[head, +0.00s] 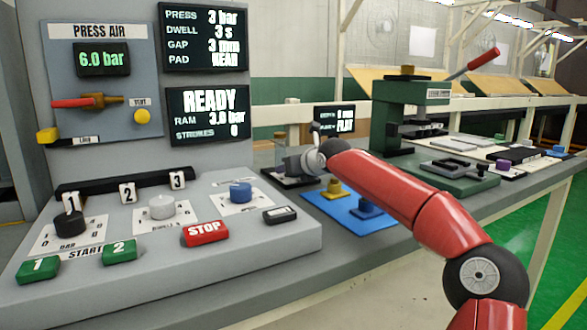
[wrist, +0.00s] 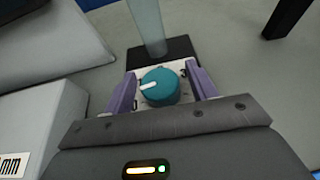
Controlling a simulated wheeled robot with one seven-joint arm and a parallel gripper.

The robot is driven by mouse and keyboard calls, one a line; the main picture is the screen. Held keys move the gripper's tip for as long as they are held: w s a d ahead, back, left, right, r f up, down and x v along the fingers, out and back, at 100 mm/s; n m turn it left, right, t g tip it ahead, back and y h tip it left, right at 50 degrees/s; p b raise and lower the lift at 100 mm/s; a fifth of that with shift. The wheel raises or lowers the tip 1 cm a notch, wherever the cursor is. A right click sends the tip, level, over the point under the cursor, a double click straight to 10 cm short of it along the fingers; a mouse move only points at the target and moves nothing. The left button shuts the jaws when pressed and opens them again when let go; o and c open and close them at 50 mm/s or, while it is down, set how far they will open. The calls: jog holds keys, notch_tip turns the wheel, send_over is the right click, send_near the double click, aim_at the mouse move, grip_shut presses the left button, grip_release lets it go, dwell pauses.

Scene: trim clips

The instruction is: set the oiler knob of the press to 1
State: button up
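The oiler knob (wrist: 160,86) is a round teal knob in the wrist view. Its white pointer aims left and slightly down in the picture. In the head view my gripper's grey body (head: 302,162) is low beside the oiler's clear glass (head: 281,150). The knob is hidden there.
The oiler's clear tube (wrist: 147,22) stands on a dark base just beyond the knob. In the head view, the press console (head: 290,235) with other knobs and buttons is at left.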

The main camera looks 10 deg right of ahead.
jog(key=c, duration=0.9)
jog(key=shift+o, duration=0.2)
jog(key=shift+m+h, duration=0.4)
jog(key=shift+h, duration=0.1)
jog(key=m+h, duration=0.3)
jog(key=h, duration=0.1)
jog(key=shift+a+r+t, duration=0.1)
jog(key=shift+a+t, duration=0.15)
jog(key=shift+t, duration=0.05)
jog(key=shift+d+m+g+h, duration=0.1)
jog(key=shift+m+g+h, duration=0.2)
jog(key=shift+m+h, duration=0.9)
jog(key=shift+d+m+g+h, duration=0.1)
jog(key=shift+m+g+h, duration=0.2)
jog(key=shift+m+h, duration=0.85)
jog(key=shift+d, duration=0.1)
jog(key=o, duration=1)
jog(key=shift+s, duration=0.1)
